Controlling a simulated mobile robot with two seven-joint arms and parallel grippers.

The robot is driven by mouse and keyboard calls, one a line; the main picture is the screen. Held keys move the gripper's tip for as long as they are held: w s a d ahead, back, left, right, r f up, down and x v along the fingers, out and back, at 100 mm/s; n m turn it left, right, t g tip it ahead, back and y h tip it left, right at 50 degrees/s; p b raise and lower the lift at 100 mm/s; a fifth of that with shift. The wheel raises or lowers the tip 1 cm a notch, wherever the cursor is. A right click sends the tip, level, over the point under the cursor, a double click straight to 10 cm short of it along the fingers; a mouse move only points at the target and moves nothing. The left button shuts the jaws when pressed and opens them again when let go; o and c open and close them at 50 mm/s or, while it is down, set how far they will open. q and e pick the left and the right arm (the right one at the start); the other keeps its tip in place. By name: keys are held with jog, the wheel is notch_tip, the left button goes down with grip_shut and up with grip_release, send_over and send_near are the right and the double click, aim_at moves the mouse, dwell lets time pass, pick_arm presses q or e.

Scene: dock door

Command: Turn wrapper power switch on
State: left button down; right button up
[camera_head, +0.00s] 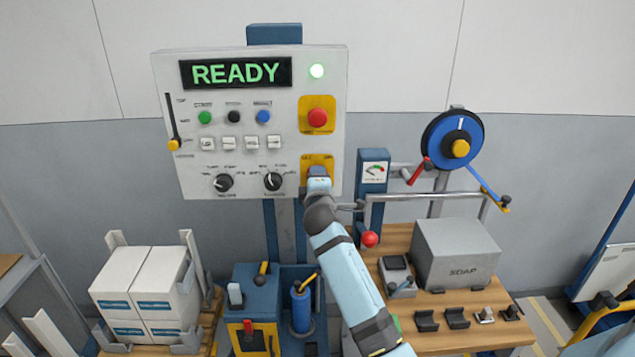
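The grey wrapper control panel (247,170) stands upright at upper left. A yellow switch plate (308,161), seemingly the power switch, sits at the panel's lower right. My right gripper (319,176) is in front of this plate and covers most of it, so the lever and its position are hidden. I cannot tell whether the fingers touch it or are shut. My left gripper is not in view.
A red stop button (317,116) sits above the switch plate, with two black knobs (273,181) to its lower left. A gauge box (373,170) and a red-ball lever (370,239) are close right of my arm. A bench (470,335) holds a SOAP box (456,254).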

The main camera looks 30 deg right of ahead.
jog(key=o, duration=0.9)
jog(key=b+v, duration=0.1)
jog(key=v, duration=1.3)
jog(key=shift+d+b, duration=0.15)
jog(key=shift+b, duration=0.25)
jog(key=shift+f, duration=0.1)
jog(key=s+a+f+m+y+p, duration=0.1)
jog(key=s+a+f+y, duration=0.2)
jog(key=f, duration=0.3)
jog(key=s+a+f+m+g+y+p, duration=0.1)
jog(key=s+a+f+y, duration=0.25)
jog(key=f, duration=0.25)
jog(key=s+a+f+y+p, duration=0.2)
jog(key=s+a+f, duration=0.1)
jog(key=f, duration=0.3)
jog(key=s+a+f+m+g+y, duration=0.1)
jog(key=s+a+f+m, duration=0.1)
jog(key=s, duration=0.3)
jog(key=s+a+f+m+g+y+p, duration=0.1)
jog(key=s+a+f+m+y, duration=0.1)
jog(key=s+f, duration=0.2)
jog(key=s+a+f+m+g+y, duration=0.1)
jog(key=s+a+f+m, duration=0.1)
jog(key=s+f, duration=0.2)
jog(key=shift+s+a, duration=0.2)
jog(key=shift+s, duration=0.65)
jog(key=shift+s+a, duration=0.2)
jog(key=shift+s, duration=0.65)
